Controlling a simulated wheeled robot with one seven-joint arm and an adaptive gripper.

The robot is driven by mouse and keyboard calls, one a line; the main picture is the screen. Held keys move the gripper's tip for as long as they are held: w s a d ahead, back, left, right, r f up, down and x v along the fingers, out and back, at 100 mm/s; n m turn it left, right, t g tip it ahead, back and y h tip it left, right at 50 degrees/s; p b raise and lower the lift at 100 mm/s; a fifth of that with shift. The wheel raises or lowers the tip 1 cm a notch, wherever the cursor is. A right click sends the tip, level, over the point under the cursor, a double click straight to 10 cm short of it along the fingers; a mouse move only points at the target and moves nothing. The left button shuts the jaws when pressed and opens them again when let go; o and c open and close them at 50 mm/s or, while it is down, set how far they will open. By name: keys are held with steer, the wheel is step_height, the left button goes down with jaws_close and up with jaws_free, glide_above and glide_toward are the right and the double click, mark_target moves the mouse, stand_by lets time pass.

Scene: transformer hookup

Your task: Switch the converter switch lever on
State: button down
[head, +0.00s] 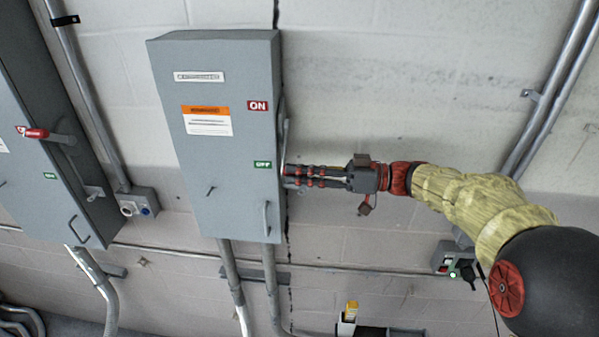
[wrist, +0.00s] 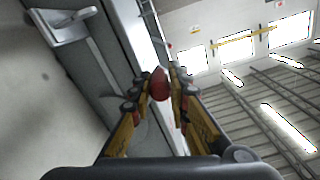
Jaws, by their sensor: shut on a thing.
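The converter box (head: 215,135) is a grey wall cabinet in the middle of the head view. It has a red ON label (head: 257,105) above a green OFF label (head: 262,165) near its right edge. The switch lever (head: 285,135) is a thin grey bar on the box's right side. My gripper (head: 288,176) reaches in from the right, level with the OFF label. In the wrist view, the lever's red knob (wrist: 159,84) sits between the two fingertips, which are shut on it. The fingers hide the lever's lower end in the head view.
A second grey box (head: 55,150) with a red-tipped lever (head: 38,133) stands at the left. Conduits (head: 232,280) run below the middle box. A small switch box (head: 447,257) is on the wall under my arm. The wall right of the box is mostly clear.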

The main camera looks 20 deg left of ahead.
steer(key=shift+s+d+r+m+b, duration=0.15)
steer(key=shift+s+r+m+b, duration=0.35)
steer(key=shift+r+m+b, duration=0.45)
step_height(320, 180, up, 12)
steer(key=w+m+p, duration=0.1)
steer(key=m+p, duration=0.2)
steer(key=m, duration=0.9)
steer(key=shift+p, duration=0.35)
steer(key=shift+w+r+m, duration=0.1)
steer(key=shift+r+m, duration=0.15)
steer(key=c, duration=1.8)
jaws_free()
steer(key=shift+o, duration=0.7)
steer(key=shift+f, duration=0.1)
steer(key=shift+w, duration=0.1)
